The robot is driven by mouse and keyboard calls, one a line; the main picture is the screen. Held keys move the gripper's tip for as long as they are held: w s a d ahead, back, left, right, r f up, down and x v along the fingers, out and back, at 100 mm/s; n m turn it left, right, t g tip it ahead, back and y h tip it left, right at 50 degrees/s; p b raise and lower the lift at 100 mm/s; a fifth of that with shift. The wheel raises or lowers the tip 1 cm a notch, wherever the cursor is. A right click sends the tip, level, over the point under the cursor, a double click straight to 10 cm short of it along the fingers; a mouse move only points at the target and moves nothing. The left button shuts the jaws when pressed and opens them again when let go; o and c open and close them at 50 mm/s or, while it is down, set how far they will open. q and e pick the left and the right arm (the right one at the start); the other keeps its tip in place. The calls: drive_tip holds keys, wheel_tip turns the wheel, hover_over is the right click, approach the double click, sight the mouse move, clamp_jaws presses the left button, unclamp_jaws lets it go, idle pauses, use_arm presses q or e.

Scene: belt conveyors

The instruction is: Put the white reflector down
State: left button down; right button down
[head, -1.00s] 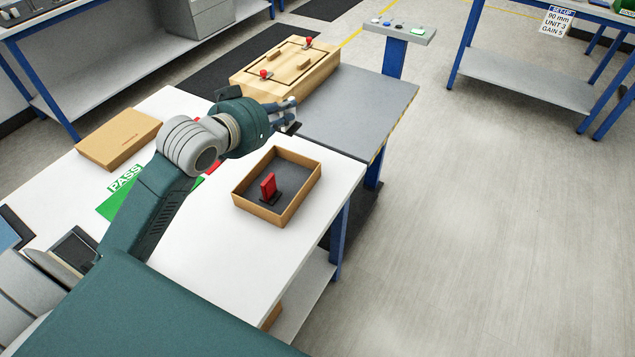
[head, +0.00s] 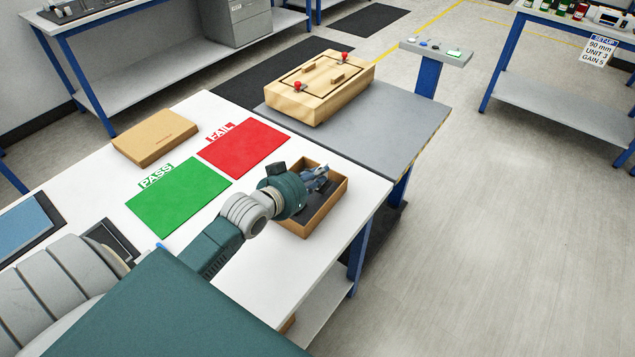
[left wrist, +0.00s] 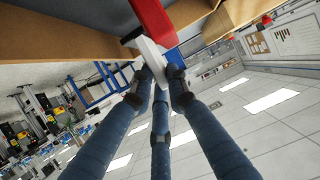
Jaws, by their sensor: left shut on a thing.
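My left gripper (head: 318,177) is over the open cardboard box (head: 337,203) on the white table, with its fingers pointing into the box area. In the left wrist view my left gripper (left wrist: 159,82) is shut on the white reflector (left wrist: 151,55), a small pale piece between the fingertips. A red reflector (left wrist: 153,18) shows close beside it there. In the head view the gripper hides both reflectors. Whether the white one touches the box floor, I cannot tell. My right gripper is not in view.
A green PASS mat (head: 178,198) and a red FAIL mat (head: 243,148) lie bare on the white table (head: 262,262). A closed cardboard box (head: 155,138) lies behind. A wooden fixture (head: 320,88) with red knobs stands on the grey table (head: 385,130).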

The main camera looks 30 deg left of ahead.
sight(318, 190)
use_arm(q)
drive_tip(key=shift+f, duration=1.5)
drive_tip(key=shift+f, duration=0.15)
drive_tip(key=c, duration=2)
unclamp_jaws()
drive_tip(key=shift+r, duration=0.25)
drive_tip(key=shift+b+v, duration=0.45)
drive_tip(key=shift+v, duration=5.55)
